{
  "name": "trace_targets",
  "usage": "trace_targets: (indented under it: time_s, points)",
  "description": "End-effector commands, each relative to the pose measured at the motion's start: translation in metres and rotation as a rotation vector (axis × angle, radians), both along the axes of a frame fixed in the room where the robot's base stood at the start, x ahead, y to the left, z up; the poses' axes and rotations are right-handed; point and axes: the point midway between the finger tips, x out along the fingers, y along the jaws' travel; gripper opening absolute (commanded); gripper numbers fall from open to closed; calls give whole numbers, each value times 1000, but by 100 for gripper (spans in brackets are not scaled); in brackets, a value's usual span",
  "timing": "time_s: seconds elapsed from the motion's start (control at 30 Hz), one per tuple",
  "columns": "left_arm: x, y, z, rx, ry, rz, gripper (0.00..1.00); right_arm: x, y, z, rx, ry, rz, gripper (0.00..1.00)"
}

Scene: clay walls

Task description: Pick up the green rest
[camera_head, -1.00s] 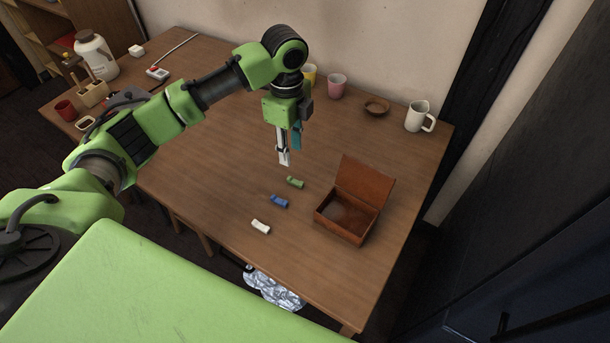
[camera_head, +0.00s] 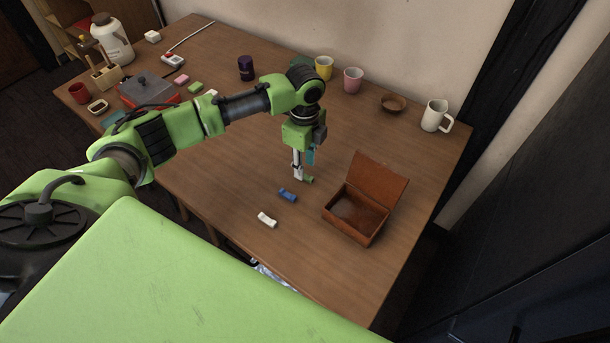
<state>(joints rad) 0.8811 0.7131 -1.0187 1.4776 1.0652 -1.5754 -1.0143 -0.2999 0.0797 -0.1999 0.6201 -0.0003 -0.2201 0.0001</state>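The green rest (camera_head: 308,180) is a small bar lying on the wooden table (camera_head: 235,190). Its left part is hidden behind my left gripper (camera_head: 299,176), which points down with its tips at the rest, close to the tabletop. The fingers are seen nearly edge-on, so I cannot tell whether they are open or closed around it. A blue rest (camera_head: 288,195) and a white rest (camera_head: 267,220) lie in a row nearer the front. My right gripper is out of view.
A brown wooden box (camera_head: 349,229) with its lid raised stands just right of the rests. A white mug (camera_head: 436,116), a brown bowl (camera_head: 393,103), a pink cup (camera_head: 353,80) and a yellow cup (camera_head: 324,68) line the back. Several items crowd the far left.

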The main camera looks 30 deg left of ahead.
Motion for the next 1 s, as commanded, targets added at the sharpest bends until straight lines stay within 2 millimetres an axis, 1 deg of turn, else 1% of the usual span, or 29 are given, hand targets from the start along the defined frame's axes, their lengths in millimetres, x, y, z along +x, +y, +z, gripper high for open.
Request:
trace_targets:
  time_s: [0.03, 0.1, 0.2, 0.3, 0.47, 0.5, 0.57, 0.6, 1.0]
  points:
    - [-2, -2, -8, 0, 5, -1, 31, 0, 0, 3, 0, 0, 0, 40]
    - [-2, -2, -19, 0, 4, 1, 31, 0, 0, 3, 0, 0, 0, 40]
    - [-2, -1, -28, 1, 2, 1, 31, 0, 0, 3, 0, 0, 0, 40]
    - [-2, -1, -32, 1, 1, 0, 31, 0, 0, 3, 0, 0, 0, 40]
    - [-1, -2, -32, 1, 0, 0, 31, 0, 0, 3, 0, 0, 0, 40]
    - [-1, -2, -32, 1, 0, 0, 25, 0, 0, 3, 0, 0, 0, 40]
    - [-1, -2, -32, 1, 0, 0, 10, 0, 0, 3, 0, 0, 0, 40]
    - [-1, -2, -32, 1, 0, 0, 0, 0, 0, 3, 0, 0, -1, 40]
    - [-1, -2, -30, 0, 0, 0, 0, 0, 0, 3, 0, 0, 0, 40]
